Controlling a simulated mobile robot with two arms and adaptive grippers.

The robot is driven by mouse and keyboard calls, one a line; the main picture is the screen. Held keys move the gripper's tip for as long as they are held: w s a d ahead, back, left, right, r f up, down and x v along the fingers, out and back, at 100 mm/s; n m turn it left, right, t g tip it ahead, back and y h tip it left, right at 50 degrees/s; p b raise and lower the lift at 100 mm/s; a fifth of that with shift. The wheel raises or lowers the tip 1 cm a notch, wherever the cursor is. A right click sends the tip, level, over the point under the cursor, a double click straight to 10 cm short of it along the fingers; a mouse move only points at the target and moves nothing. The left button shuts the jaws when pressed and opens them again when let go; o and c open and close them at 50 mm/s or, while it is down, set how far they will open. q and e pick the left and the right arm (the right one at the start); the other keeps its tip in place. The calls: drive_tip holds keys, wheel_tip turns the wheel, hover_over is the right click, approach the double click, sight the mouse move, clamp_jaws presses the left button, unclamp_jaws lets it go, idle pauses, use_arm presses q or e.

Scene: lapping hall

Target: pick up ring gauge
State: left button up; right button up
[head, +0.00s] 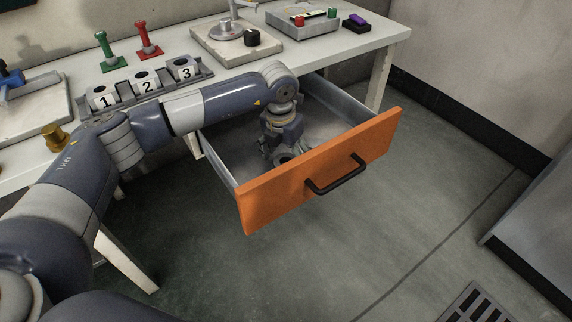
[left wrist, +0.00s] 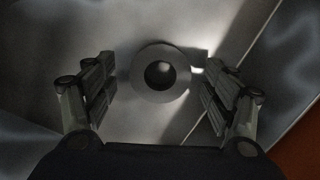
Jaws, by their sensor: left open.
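The ring gauge (left wrist: 141,84) is a grey metal ring with a dark round hole. It lies flat on the drawer floor, and in the left wrist view it sits between my two open fingers without touching either one. In the head view the ring (head: 284,158) shows partly, close behind the orange drawer front. My left gripper (left wrist: 157,88) is open and points down into the drawer (head: 318,168); in the head view the left gripper (head: 275,152) is largely hidden by its own wrist. My right gripper is not in view.
The drawer is pulled out below the white bench (head: 385,35), with metal side walls and a black handle (head: 336,174). On the bench are a numbered holder (head: 145,84), a green plug (head: 107,52), a red plug (head: 148,42) and a brass piece (head: 55,137). The rest of the drawer floor looks clear.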

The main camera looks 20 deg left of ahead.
use_arm(q)
drive_tip(key=shift+c, duration=0.3)
drive_tip(key=c, duration=1.1)
drive_tip(key=shift+c, duration=0.2)
